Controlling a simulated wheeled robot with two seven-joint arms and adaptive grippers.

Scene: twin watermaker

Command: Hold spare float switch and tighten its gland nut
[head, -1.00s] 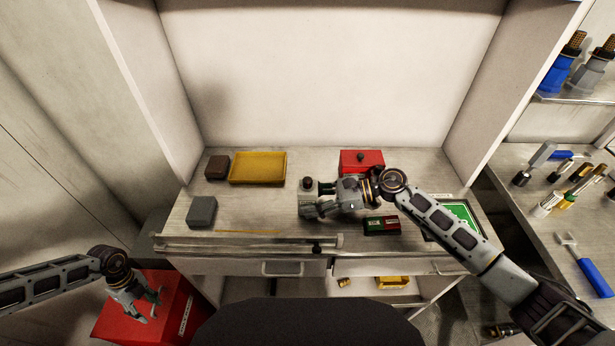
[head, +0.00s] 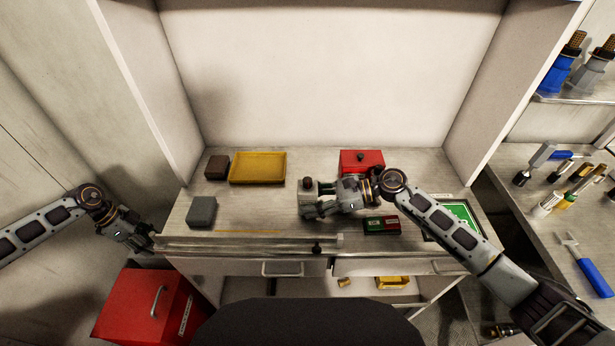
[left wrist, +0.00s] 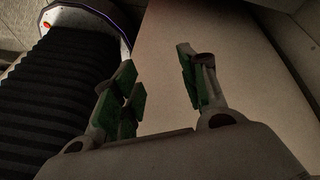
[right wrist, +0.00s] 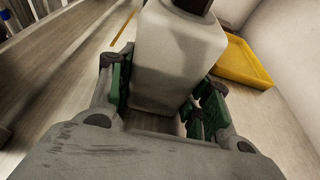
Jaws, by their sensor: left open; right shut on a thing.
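A pale grey body with a dark cap (head: 307,186) stands on the bench and appears to be the float switch with its gland nut. My right gripper (head: 318,201) is shut on it from the right. The right wrist view shows the pale body (right wrist: 175,60) between the fingers (right wrist: 160,105), its dark top cut off by the frame edge. My left gripper (head: 146,241) is open and empty at the bench's left front edge, well away from the switch. The left wrist view shows its spread fingers (left wrist: 160,90) with nothing between them.
A rail runs along the front edge. A red chest (head: 150,305) stands below left.

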